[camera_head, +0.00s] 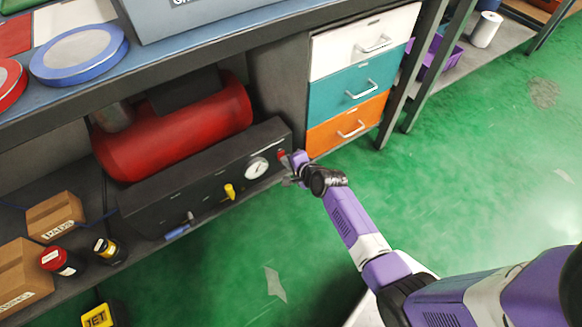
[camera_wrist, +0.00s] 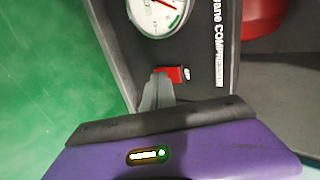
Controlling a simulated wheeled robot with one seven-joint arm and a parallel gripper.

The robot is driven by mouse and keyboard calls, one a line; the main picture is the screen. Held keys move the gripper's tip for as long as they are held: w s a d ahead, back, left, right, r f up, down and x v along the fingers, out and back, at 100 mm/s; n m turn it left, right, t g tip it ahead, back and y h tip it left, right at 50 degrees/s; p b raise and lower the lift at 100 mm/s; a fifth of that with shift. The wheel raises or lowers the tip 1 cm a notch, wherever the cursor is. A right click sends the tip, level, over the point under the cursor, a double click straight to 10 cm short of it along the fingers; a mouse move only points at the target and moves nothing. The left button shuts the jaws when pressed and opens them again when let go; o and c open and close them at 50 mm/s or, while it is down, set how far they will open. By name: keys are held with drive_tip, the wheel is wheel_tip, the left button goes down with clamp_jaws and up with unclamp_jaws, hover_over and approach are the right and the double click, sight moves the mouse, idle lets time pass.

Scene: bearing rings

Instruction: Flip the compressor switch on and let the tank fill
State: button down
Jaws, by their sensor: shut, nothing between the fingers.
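The compressor is a red tank (camera_head: 178,128) behind a dark front panel (camera_head: 205,172) on the low shelf under the bench. A round white gauge (camera_head: 257,168) sits on the panel, and it shows large in the wrist view (camera_wrist: 158,28). A red switch (camera_wrist: 179,74) is on the panel beside the gauge, next to a small white label. My gripper (camera_wrist: 155,90) is shut with nothing in it. Its fingertips are at the red switch, touching it or very close; I cannot tell which. In the head view my gripper (camera_head: 287,168) is at the panel's right end.
A yellow valve handle (camera_head: 230,191) and a blue fitting (camera_head: 177,232) stick out of the panel's front. A drawer unit with an orange drawer (camera_head: 347,126) stands just right. Boxes (camera_head: 54,216) and jars (camera_head: 62,261) are at left. The green floor (camera_head: 465,165) is mostly open.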

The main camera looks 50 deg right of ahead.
idle(0.3)
drive_tip(key=shift+w+d+f, duration=0.1)
drive_tip(key=shift+w+f, duration=0.3)
drive_tip(key=shift+r+p, duration=0.15)
drive_tip(key=shift+p, duration=0.3)
